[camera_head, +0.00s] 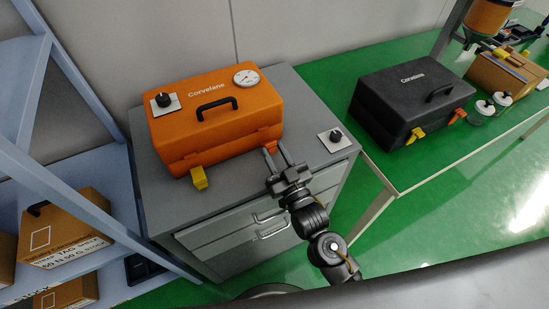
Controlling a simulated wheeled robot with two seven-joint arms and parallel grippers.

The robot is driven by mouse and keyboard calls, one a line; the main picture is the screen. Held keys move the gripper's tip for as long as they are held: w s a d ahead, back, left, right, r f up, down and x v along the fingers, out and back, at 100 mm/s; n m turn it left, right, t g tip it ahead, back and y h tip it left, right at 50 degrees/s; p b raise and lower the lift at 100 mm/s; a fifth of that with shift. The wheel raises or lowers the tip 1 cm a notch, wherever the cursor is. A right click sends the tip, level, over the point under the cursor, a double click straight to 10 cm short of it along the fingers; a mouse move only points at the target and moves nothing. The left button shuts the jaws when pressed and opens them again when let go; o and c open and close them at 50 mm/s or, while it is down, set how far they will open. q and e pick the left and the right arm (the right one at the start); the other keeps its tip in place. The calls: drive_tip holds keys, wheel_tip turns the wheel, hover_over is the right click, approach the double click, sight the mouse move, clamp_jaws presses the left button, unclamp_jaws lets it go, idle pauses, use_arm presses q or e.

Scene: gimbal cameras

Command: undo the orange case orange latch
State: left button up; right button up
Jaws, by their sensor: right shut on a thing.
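The orange case (214,117) lies closed on a grey drawer cabinet, its front edge facing me. It has a black handle and a gauge on its lid. Its orange latch (270,146) is at the right of the front edge, partly hidden by my gripper. A yellow latch (199,178) juts out at the left of the same edge. My right gripper (277,155) reaches up from the lower right, with its fingers shut on the orange latch. My left gripper is not in view.
A knob on a white plate (334,138) sits on the cabinet (305,96) right of my gripper. A black case (411,98) with yellow and orange latches lies on the green table (330,75). A blue shelf (80,115) with boxes stands at left.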

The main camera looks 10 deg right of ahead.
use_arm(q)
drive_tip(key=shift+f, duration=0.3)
use_arm(e)
drive_tip(key=shift+f, duration=0.1)
drive_tip(key=o, duration=0.9)
drive_tip(key=shift+c, duration=0.2)
drive_tip(key=shift+s, duration=0.1)
drive_tip(key=shift+s+d+f, duration=0.15)
drive_tip(key=shift+s+f, duration=0.05)
drive_tip(key=shift+s, duration=0.1)
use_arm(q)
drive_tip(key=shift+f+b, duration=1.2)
use_arm(e)
drive_tip(key=v, duration=1)
drive_tip(key=shift+w, duration=0.1)
